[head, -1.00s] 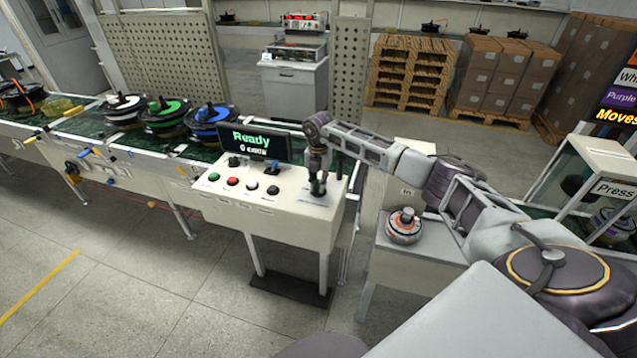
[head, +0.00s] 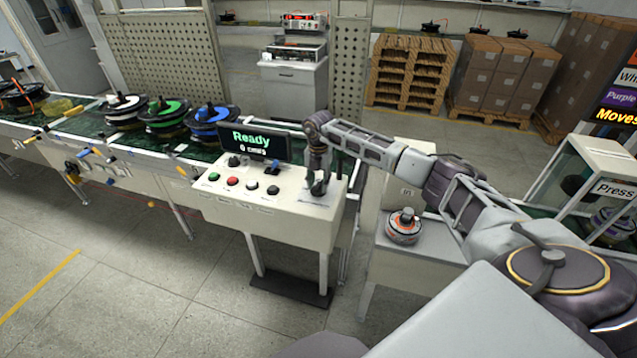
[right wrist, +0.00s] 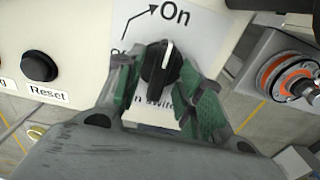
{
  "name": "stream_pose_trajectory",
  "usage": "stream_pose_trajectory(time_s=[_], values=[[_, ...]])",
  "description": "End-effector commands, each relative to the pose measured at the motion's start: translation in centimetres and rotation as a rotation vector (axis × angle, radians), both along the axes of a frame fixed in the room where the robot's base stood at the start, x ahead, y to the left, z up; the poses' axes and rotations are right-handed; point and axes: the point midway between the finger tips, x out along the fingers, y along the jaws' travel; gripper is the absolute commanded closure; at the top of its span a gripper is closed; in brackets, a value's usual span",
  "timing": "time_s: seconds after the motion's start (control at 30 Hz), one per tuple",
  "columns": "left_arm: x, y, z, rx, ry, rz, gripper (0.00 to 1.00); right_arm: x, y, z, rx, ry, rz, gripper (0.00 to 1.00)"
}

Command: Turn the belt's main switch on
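The main switch is a black rotary knob (right wrist: 161,66) with a white pointer line, on the white control panel. In the right wrist view its pointer stands nearly straight up, between the partly covered "Off" label at left and "On" (right wrist: 175,14) at upper right. My right gripper (right wrist: 161,82) has its green-padded fingers close against both sides of the knob. In the head view my right gripper (head: 318,183) points down at the panel's right end and covers the switch. My left gripper is not in view.
The control box (head: 290,225) has a lit "Ready" screen (head: 258,142) and several buttons, including a black Reset button (right wrist: 40,66) left of the switch. The conveyor (head: 95,140) with coil reels runs behind it. An orange-ringed motor part (head: 404,226) sits on a stand at right.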

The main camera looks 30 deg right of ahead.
Motion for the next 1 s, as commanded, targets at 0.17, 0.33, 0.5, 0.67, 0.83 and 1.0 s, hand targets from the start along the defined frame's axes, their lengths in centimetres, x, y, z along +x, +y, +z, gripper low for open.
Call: stream_pose_trajectory(time_s=[0.17, 0.33, 0.5, 0.67, 0.83, 1.0], values=[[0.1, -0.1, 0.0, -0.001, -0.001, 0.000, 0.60, 0.1, 0.0, 1.4, 0.000, -0.004, 0.000, 0.62], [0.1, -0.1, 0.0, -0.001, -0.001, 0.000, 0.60, 0.1, 0.0, 3.5, 0.000, -0.004, 0.000, 0.62], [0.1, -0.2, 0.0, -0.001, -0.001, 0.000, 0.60, 0.1, 0.0, 6.0, 0.000, -0.004, -0.001, 0.62], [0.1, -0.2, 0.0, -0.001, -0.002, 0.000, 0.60, 0.1, -0.1, 8.4, 0.000, -0.003, -0.001, 0.62], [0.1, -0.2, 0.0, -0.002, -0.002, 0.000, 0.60, 0.1, -0.1, 10.4, -0.001, -0.002, -0.001, 0.62], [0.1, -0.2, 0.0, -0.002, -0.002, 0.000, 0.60, 0.1, 0.0, 11.5, 0.001, -0.002, -0.001, 0.62]])
